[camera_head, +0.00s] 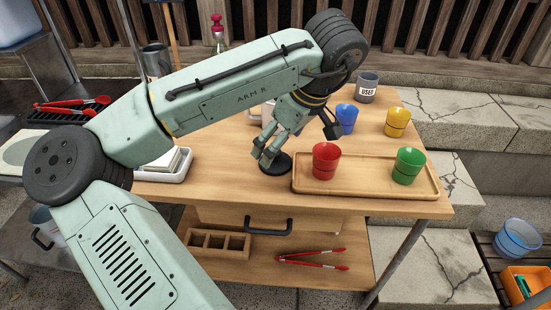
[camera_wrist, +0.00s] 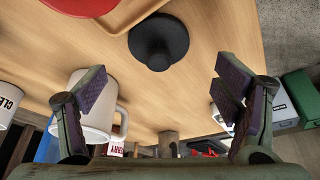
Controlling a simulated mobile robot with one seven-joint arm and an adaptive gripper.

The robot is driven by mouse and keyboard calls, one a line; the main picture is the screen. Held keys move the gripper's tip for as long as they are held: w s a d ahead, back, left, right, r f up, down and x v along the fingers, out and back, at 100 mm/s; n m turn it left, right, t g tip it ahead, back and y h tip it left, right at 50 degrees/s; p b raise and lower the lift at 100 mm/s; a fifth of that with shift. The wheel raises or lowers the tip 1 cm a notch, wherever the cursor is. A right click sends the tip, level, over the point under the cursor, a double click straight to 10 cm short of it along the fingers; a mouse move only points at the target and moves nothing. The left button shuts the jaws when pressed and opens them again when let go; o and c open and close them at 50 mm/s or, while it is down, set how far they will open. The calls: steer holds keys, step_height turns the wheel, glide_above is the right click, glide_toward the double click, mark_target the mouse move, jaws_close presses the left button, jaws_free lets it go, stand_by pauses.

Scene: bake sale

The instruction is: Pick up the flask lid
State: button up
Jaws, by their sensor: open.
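A black round piece with a raised round knob, which looks like the flask lid (camera_head: 277,166), stands on the wooden table, close to the left end of the wooden tray. In the wrist view the lid (camera_wrist: 158,42) is at the top middle, in clear sight. My gripper (camera_head: 268,155) is over the lid in the head view and hides part of it. In the wrist view my gripper's fingers (camera_wrist: 163,85) are spread wide and empty, and the lid lies beyond the fingertips, not between them.
The wooden tray (camera_head: 365,187) holds a red cup (camera_head: 326,162) and a green cup (camera_head: 408,166). Blue (camera_head: 346,119) and yellow (camera_head: 397,122) cups and a grey "USED" cup (camera_head: 367,91) stand behind. A white mug (camera_wrist: 98,118) is near the left finger in the wrist view.

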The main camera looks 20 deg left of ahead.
steer(key=shift+p+x, duration=0.55)
steer(key=shift+x, duration=1.7)
steer(key=shift+w+a, duration=0.1)
steer(key=c, duration=1.1)
